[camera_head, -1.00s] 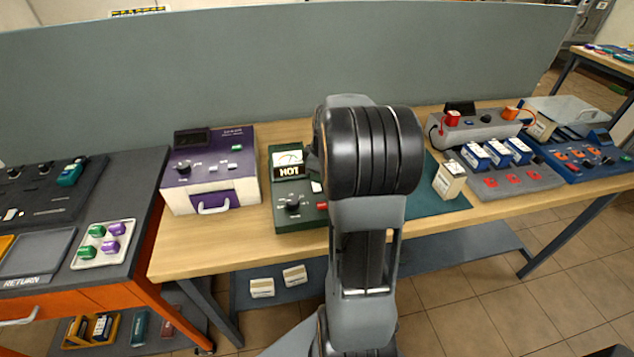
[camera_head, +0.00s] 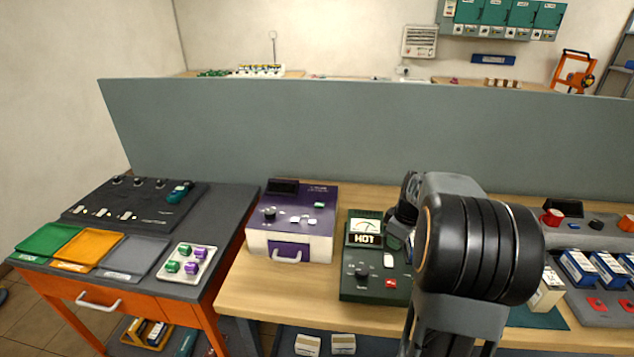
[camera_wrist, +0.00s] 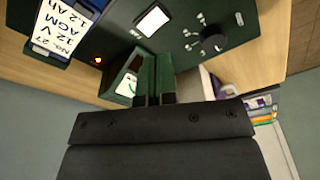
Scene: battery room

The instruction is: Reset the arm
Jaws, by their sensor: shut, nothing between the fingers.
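My arm (camera_head: 478,250) stands in front of the right part of the wooden bench in the head view. My gripper's fingertips show in the wrist view (camera_wrist: 155,88). They are shut and empty, above or close by the green tester; whether they touch it I cannot tell. The green tester (camera_head: 374,285) has a dial, a "HOT" sign, a knob and a red button. Its knob (camera_wrist: 213,38) shows in the wrist view. A blue and white battery labelled "NO. 27 AGM 12V 12AH" (camera_wrist: 62,27) is at that view's upper left. My arm hides part of the bench.
A purple and white tester (camera_head: 290,245) stands left of the green one. A cream battery (camera_head: 548,290) and several blue batteries (camera_head: 577,266) are right of my arm. An orange-framed cart (camera_head: 160,322) holds coloured trays at left. A grey partition (camera_head: 300,140) runs behind the bench.

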